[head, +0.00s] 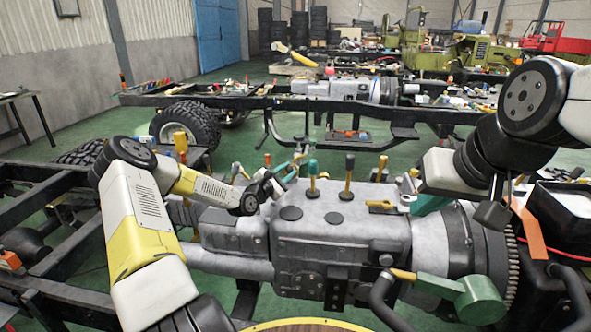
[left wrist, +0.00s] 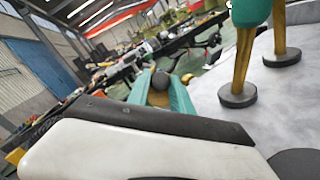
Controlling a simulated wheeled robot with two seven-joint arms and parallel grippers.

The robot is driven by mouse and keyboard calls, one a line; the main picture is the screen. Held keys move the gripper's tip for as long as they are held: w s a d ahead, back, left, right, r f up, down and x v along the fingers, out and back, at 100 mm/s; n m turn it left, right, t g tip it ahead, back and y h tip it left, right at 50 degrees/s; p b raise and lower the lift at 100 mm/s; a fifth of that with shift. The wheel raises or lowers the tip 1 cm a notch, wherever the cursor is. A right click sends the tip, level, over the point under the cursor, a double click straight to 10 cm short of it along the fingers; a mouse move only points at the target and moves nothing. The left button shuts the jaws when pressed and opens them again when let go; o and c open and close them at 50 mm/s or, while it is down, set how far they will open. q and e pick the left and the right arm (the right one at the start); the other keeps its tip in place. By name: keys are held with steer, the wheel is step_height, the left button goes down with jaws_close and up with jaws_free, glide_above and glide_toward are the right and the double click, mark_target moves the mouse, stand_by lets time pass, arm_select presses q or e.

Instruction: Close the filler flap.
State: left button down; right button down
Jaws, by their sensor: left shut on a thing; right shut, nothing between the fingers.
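My left gripper (head: 289,167) reaches over the grey gearbox housing (head: 340,235) from the left. In the left wrist view its teal fingers (left wrist: 160,92) are shut on a small tan piece with a dark round knob (left wrist: 160,79). This piece may be the filler flap, but it is too small to tell, and its hinge and opening are hidden. My right gripper (head: 430,205) is shut and empty, low over the right end of the housing; the white hand body partly hides it.
A teal lever (head: 470,297) sticks out in front. Dark chassis rails (head: 50,270) run at the left.

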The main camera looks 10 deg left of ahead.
arm_select(q)
steer(key=shift+w+r, duration=0.1)
stand_by(0.8)
steer(key=shift+w+r+n+g+y, duration=0.2)
steer(key=shift+w+n+g+y, duration=0.15)
steer(key=shift+g, duration=0.45)
steer(key=shift+w+r+n+g, duration=0.2)
steer(key=shift+w+n+g, duration=0.4)
steer(key=shift+g, duration=0.6)
steer(key=w+g+y, duration=0.1)
steer(key=w+g, duration=0.1)
steer(key=g, duration=0.1)
steer(key=shift+w+d+n, duration=0.15)
steer(key=shift+n, duration=0.1)
steer(key=g, duration=0.1)
steer(key=w+g, duration=0.1)
steer(key=g, duration=0.1)
steer(key=shift+w+f+n, duration=0.2)
steer(key=shift+f+n, duration=0.05)
steer(key=shift+n, duration=0.15)
steer(key=shift+w+f+g+y, duration=0.3)
steer(key=shift+f+g, duration=0.1)
steer(key=shift+g, duration=0.5)
steer(key=shift+f+n, duration=0.1)
steer(key=shift+n, duration=0.2)
